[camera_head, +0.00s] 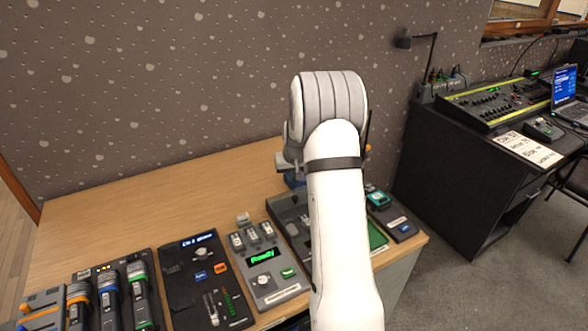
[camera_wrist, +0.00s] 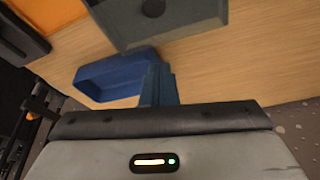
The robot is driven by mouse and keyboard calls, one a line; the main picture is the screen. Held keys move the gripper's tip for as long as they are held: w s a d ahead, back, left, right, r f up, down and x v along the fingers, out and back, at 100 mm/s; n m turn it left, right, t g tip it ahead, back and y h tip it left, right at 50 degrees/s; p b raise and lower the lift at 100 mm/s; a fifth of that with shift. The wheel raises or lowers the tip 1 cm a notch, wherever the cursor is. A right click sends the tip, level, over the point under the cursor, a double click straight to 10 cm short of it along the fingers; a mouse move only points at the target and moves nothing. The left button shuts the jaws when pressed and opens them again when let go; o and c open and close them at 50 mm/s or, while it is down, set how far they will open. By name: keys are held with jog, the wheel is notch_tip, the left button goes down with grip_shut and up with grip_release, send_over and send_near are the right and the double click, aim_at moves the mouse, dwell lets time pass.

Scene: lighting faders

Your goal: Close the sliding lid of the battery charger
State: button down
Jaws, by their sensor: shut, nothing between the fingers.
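A grey unit with a green "Ready" display (camera_head: 262,256) and several small cell-like blocks at its back looks like the battery charger. I cannot make out a lid on it for certain. To its right is a grey open-topped case (camera_head: 281,212), partly hidden by my arm. In the wrist view, a grey recessed panel with a dark round knob (camera_wrist: 152,7) is at the top edge; I cannot tell which unit it belongs to. My gripper (camera_wrist: 158,70) is shut and empty, beside a blue bin (camera_wrist: 92,76).
A dark fader unit (camera_head: 203,281) and a row of handsets (camera_head: 110,295) stand to the left. A black unit with a teal item (camera_head: 391,214) is to the right. An orange object (camera_wrist: 48,12) shows in the wrist view. The table's back left (camera_head: 130,215) is clear.

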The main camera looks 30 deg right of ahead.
aim_at(291, 191)
jog(key=x, duration=0.4)
jog(key=s, duration=0.1)
jog(key=s+p, duration=0.1)
jog(key=s, duration=0.1)
jog(key=shift+s+a+r, duration=0.15)
jog(key=shift+a, duration=0.2)
jog(key=shift+s+a, duration=0.1)
jog(key=shift+s, duration=0.2)
jog(key=s+b, duration=0.2)
jog(key=s, duration=0.1)
jog(key=s+b, duration=0.1)
jog(key=s, duration=0.3)
jog(key=s+b, duration=0.2)
jog(key=s, duration=0.1)
jog(key=shift+s+d+f+b, duration=0.2)
jog(key=shift+s+f+b, duration=0.05)
jog(key=shift+b, duration=0.1)
jog(key=shift+s, duration=0.2)
